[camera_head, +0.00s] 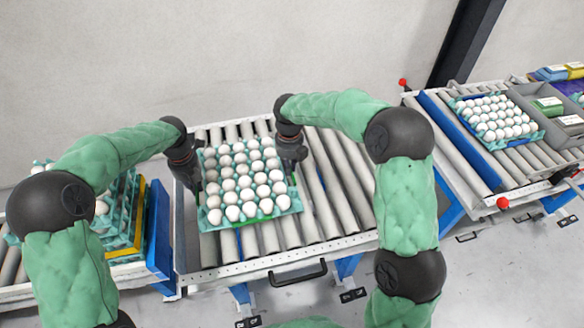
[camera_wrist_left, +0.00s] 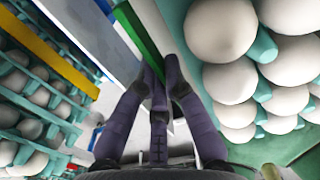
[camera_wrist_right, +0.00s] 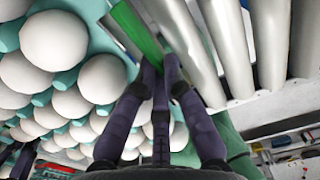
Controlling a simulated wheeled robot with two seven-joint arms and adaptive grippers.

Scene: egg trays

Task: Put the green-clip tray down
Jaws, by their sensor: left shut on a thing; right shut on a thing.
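The green-clip tray (camera_head: 289,211) is a teal egg tray full of white eggs, with green clips at its sides. It is over the middle roller table in the head view; I cannot tell whether it touches the rollers. My left gripper (camera_head: 194,184) is at its left side, shut on the green clip (camera_wrist_left: 139,32) seen in the left wrist view. My right gripper (camera_head: 292,166) is at its right side, shut on the other green clip (camera_wrist_right: 135,32) seen in the right wrist view. The fingertips partly hide both clips.
Bare rollers (camera_head: 325,190) lie right of the tray. A stack of egg trays (camera_head: 125,215) stands on the left conveyor. Another egg tray (camera_head: 497,143) sits on the right conveyor, beside a grey bin (camera_head: 545,92). The middle table's front rail (camera_head: 290,258) carries a black handle.

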